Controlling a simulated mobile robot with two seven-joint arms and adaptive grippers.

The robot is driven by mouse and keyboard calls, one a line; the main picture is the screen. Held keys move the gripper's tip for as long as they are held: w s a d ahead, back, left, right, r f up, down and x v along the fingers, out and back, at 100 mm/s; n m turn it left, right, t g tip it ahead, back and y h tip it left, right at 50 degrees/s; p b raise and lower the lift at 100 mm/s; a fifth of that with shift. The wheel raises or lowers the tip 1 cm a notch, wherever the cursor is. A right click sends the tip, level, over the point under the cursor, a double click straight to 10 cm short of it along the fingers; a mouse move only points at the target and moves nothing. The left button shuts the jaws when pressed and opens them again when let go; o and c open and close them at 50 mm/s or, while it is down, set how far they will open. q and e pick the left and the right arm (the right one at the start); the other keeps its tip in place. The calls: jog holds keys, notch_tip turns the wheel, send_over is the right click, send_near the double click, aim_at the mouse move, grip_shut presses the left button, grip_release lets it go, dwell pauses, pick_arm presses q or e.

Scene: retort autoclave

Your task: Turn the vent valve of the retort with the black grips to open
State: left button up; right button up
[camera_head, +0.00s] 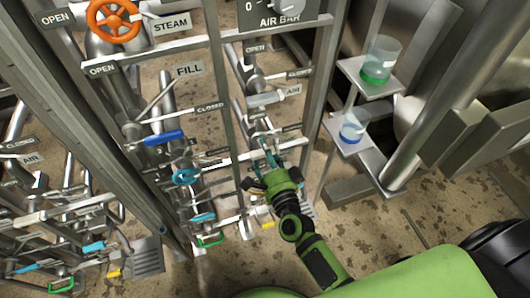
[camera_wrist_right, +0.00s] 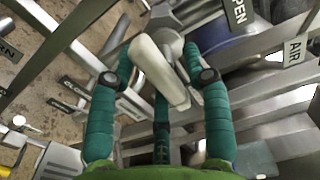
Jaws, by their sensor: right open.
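My right gripper (camera_head: 266,158) reaches into the pipe rack, low in the middle of the head view. In the right wrist view my right gripper (camera_wrist_right: 159,55) is open, one teal finger on each side of a pale lever handle (camera_wrist_right: 158,68). I cannot tell whether the fingers touch it. No vent label is readable, and I see no clear black grips, so I cannot tell whether this lever is the vent valve. OPEN (camera_wrist_right: 239,12) and CLOSED (camera_wrist_right: 75,92) plates show around it. My left gripper is not in view.
An orange handwheel (camera_head: 114,20) and a blue lever (camera_head: 164,138) are at the left of the rack. A grey upright (camera_head: 320,90) stands right of my gripper. Shelves with a green-bottomed beaker (camera_head: 381,62) and a blue-bottomed beaker (camera_head: 353,128) are farther right.

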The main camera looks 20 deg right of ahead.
grip_shut()
jog(key=shift+n, duration=0.3)
jog(key=shift+r+n+p, duration=0.15)
jog(key=shift+n+p, duration=0.75)
jog(key=shift+n, duration=0.3)
jog(key=shift+d+n+p, duration=0.1)
jog(key=shift+n+p, duration=0.6)
jog(key=shift+n, duration=0.7)
grip_release()
